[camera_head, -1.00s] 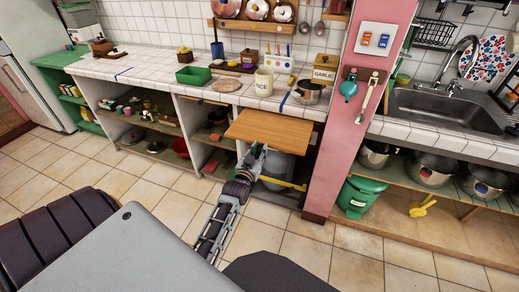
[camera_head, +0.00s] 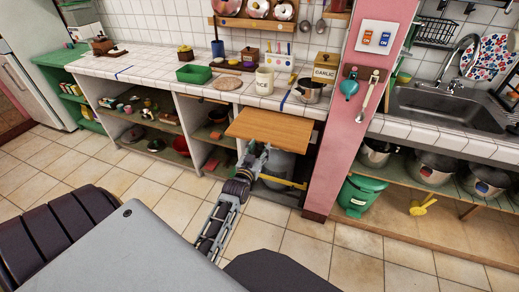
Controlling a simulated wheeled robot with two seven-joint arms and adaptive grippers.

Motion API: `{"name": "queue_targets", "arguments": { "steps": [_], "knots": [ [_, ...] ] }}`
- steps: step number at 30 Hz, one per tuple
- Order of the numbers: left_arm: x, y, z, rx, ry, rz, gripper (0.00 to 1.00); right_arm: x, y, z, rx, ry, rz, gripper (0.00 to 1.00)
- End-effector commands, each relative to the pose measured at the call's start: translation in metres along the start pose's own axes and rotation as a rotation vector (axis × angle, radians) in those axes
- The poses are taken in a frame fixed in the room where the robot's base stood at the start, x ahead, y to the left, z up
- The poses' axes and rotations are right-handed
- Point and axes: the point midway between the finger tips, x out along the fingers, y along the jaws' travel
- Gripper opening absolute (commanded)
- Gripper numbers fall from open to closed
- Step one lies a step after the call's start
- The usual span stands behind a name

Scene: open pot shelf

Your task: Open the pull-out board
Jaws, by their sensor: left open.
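The pull-out board (camera_head: 270,127) is a flat wooden panel under the counter, left of the pink pillar. It sticks out from the counter front over an open shelf bay. My left gripper (camera_head: 256,152) is just below the board's front edge, near its left part. It is open and holds nothing that I can see. Whether its fingertips touch the board's edge is too small to tell. My right gripper is not in view.
The tiled counter (camera_head: 140,68) holds a rice canister (camera_head: 264,81), a garlic box (camera_head: 325,68) and a small pot (camera_head: 308,90). The pink pillar (camera_head: 340,140) stands right of the board. A green bin (camera_head: 357,195) sits beyond it. The tiled floor in front is clear.

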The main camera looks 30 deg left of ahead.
Motion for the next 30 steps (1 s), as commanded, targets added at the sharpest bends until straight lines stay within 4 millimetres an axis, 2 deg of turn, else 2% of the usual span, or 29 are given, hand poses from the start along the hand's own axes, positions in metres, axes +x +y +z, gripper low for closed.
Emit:
{"name": "queue_targets", "arguments": {
  "steps": [8,30],
  "knots": [
    [-0.016,0.000,0.001,0.000,-0.001,0.000,0.48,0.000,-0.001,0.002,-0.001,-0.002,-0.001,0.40],
    [-0.078,0.000,0.001,0.000,-0.002,0.000,0.48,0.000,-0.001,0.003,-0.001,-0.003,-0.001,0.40]
  ]
}}
